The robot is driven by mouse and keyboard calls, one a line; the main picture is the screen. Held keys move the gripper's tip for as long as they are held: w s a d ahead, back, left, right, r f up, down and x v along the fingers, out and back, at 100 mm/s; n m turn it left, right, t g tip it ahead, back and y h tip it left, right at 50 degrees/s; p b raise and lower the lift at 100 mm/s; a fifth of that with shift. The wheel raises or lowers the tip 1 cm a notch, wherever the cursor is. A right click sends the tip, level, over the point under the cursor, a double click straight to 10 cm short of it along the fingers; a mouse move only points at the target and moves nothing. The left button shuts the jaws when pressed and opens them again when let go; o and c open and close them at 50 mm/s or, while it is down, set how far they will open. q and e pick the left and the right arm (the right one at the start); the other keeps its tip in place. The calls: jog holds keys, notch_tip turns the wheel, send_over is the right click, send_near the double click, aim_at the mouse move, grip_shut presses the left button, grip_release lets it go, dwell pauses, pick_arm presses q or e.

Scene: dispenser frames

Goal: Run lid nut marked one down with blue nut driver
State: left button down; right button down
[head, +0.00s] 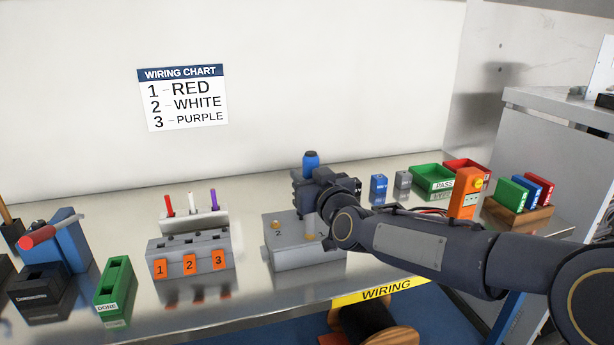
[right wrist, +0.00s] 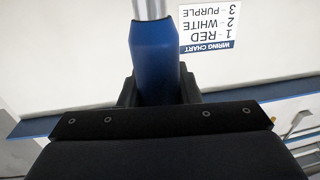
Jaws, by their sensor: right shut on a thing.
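My right gripper (head: 306,181) is shut on the blue nut driver (head: 311,159), above the grey lid box. The driver stands upright with its blue handle top above the fingers. Its silver shaft (head: 309,222) points down at the lid. In the right wrist view the blue handle (right wrist: 155,62) sits between the dark fingers. The grey lid box (head: 288,257) carries a brass nut (head: 276,225) by the mark 2. Another brass nut (head: 309,237) is at the shaft's lower end; I cannot tell whether they touch. My arm hides the lid's right part. My left gripper is out of view.
Left of the box is a grey block with orange 1, 2, 3 tags (head: 190,265), with red, white and purple sticks behind. A green DONE holder (head: 115,288) is further left. Green and red trays (head: 432,182) and an orange box (head: 465,195) stand at the right.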

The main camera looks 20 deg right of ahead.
aim_at(306, 153)
jog(key=shift+a+f, duration=0.1)
jog(key=shift+f, duration=0.15)
dwell(0.3)
notch_tip(306, 153, up, 6)
jog(key=p, duration=0.4)
jog(key=shift+f+p, duration=0.2)
jog(key=shift+p, duration=0.1)
